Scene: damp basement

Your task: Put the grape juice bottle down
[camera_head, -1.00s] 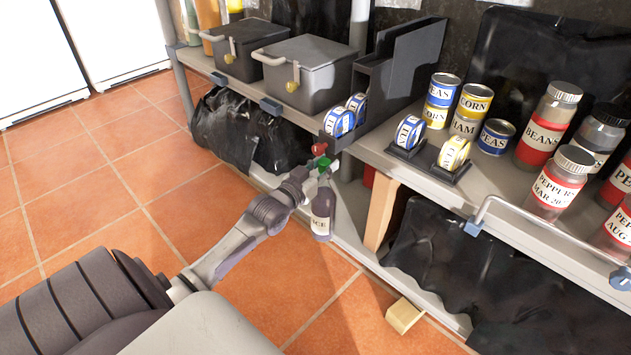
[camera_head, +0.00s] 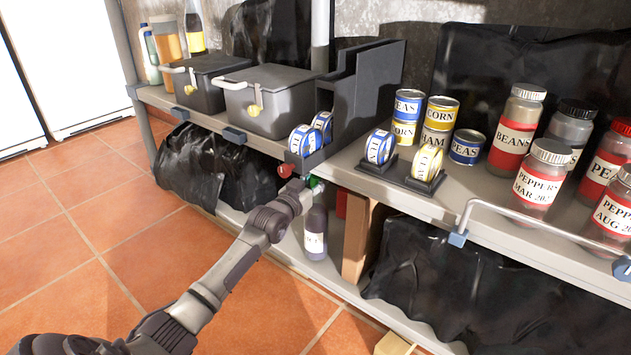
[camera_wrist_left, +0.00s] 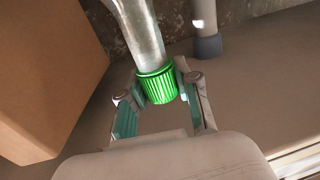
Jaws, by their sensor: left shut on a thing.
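The grape juice bottle (camera_head: 315,238) is dark purple with a white label and hangs or stands upright at the front of the low shelf in the head view. I cannot tell whether its base touches that shelf. My left gripper (camera_head: 310,190) is shut on the bottle near its green cap. In the left wrist view the green cap (camera_wrist_left: 157,86) and pale neck of the bottle show between the fingers of my left gripper (camera_wrist_left: 160,108). My right gripper is not in view.
The low shelf (camera_head: 348,292) runs under the upper shelf (camera_head: 385,190). A brown board (camera_head: 356,240) stands just right of the bottle, and black plastic (camera_head: 205,170) hangs to the left. Cans, jars and grey boxes (camera_head: 275,100) fill the upper shelf. A red knob (camera_head: 285,171) is close to the gripper.

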